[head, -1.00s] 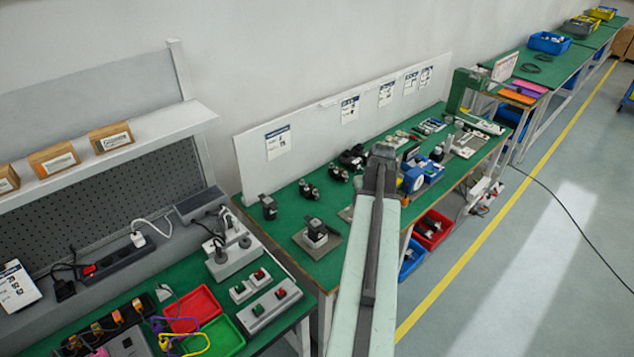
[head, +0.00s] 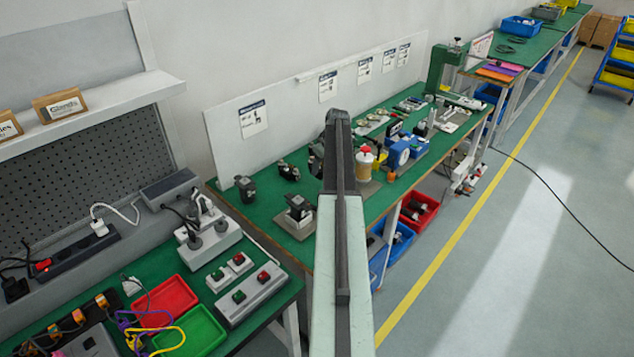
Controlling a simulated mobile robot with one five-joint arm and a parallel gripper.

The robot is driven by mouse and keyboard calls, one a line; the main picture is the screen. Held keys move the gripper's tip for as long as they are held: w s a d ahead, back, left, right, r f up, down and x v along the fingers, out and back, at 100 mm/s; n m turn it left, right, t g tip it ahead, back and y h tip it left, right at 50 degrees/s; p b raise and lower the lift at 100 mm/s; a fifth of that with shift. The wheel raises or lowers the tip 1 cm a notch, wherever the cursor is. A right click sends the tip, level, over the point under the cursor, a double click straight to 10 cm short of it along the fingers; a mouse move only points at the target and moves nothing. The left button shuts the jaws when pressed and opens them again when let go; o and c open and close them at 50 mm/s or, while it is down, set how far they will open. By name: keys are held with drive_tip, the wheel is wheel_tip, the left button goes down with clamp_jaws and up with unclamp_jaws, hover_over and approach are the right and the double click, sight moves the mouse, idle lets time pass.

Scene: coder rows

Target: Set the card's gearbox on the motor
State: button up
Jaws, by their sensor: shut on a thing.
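A dark block-shaped unit (head: 299,207) stands upright on a grey plate (head: 284,222) at the near end of the middle green bench; it looks like the motor, but details are too small to be sure. Small dark units, possibly gearboxes, stand behind it: one at the left (head: 244,188), one further right (head: 289,172), and one partly hidden by my arm. A white card (head: 253,120) with a dark header and small dark pictures hangs on the board behind. My arm rises through the middle of the view; my gripper and anything in it are not visible.
A red-topped pale object (head: 365,163) stands just right of my arm, near a blue device (head: 402,152). More cards hang along the board. The near left bench holds a red tray (head: 165,300), a green tray (head: 190,335) and button boxes. Open floor lies at right.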

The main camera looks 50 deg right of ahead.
drive_tip(key=shift+w+d+f+n+b, duration=0.2)
drive_tip(key=shift+w+d+f, duration=0.1)
drive_tip(key=shift+w+f, duration=0.25)
drive_tip(key=shift+w+d+f+n+b, duration=0.1)
drive_tip(key=shift+w+d+f+n, duration=0.2)
drive_tip(key=shift+w, duration=0.4)
drive_tip(key=s+a+r+p, duration=0.2)
drive_tip(key=a+r+p, duration=0.3)
drive_tip(key=r+p, duration=0.3)
drive_tip(key=s+a+r+p, duration=0.2)
drive_tip(key=a+r+p, duration=0.3)
drive_tip(key=r+p, duration=0.2)
drive_tip(key=s+a+f+b, duration=0.1)
drive_tip(key=a, duration=0.2)
drive_tip(key=s+a+f+b, duration=0.1)
drive_tip(key=a+f+b, duration=0.1)
drive_tip(key=a, duration=0.1)
drive_tip(key=s+a+f+b, duration=0.1)
drive_tip(key=a+f+b, duration=0.1)
drive_tip(key=a, duration=0.2)
drive_tip(key=shift+s, duration=0.1)
drive_tip(key=shift+f+b, duration=0.4)
drive_tip(key=shift+b, duration=0.05)
drive_tip(key=shift+s, duration=0.2)
drive_tip(key=shift+f+b, duration=0.95)
drive_tip(key=shift+f, duration=0.05)
